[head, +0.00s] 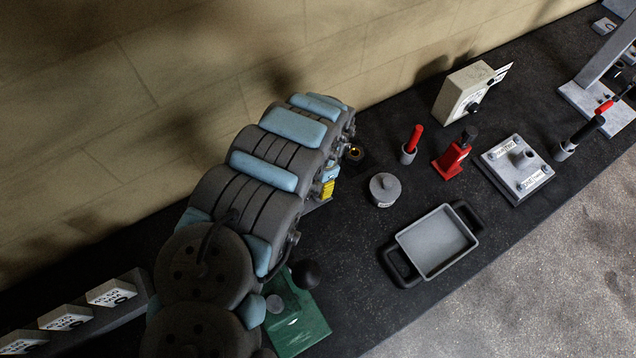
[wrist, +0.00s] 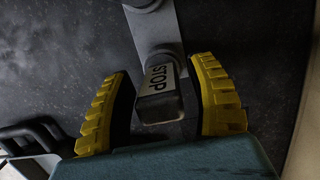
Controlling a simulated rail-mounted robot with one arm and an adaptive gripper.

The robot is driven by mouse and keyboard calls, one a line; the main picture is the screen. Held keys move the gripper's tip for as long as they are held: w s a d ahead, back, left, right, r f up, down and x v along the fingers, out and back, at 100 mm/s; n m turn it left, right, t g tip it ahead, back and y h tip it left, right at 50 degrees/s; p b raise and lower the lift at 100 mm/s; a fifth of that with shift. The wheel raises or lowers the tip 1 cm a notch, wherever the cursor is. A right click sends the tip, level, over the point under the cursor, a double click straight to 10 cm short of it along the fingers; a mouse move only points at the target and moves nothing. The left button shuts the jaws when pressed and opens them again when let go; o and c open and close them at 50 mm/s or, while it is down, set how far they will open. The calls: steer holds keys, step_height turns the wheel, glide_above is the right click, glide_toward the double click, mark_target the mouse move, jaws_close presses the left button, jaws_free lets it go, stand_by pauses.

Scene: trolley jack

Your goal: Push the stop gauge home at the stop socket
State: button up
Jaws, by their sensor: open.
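In the wrist view, a dark block with a pale STOP label (wrist: 158,100), which looks like the stop gauge, stands between the two yellow ribbed fingers of my gripper (wrist: 162,70). The fingers are open, one on each side of the block, with a narrow gap at each side. The far end of the block meets a grey metal bar (wrist: 158,35); I cannot tell how deep it sits, and no socket opening shows. In the head view, a bit of yellow finger (head: 328,189) shows beside my arm; my arm hides the gauge there.
On the dark bench, a grey tray (head: 402,236) with black handles, a round grey pot (head: 384,188), a red-handled tool (head: 414,136), a red jack (head: 452,160) and a grey plate (head: 500,170) stand right of my arm. A green base (head: 300,325) is close below it.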

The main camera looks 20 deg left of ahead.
steer(key=shift+w+d+r, duration=0.1)
steer(key=shift+w+r, duration=0.15)
steer(key=shift+r, duration=1.55)
steer(key=shift+w+d+r, duration=0.15)
steer(key=shift+w+r, duration=0.15)
steer(key=shift+r, duration=1.55)
steer(key=shift+w+d+r, duration=0.1)
steer(key=shift+w+r, duration=0.15)
steer(key=shift+r, duration=1.55)
steer(key=shift+d+r, duration=0.15)
steer(key=shift+r, duration=0.3)
steer(key=shift+s, duration=0.1)
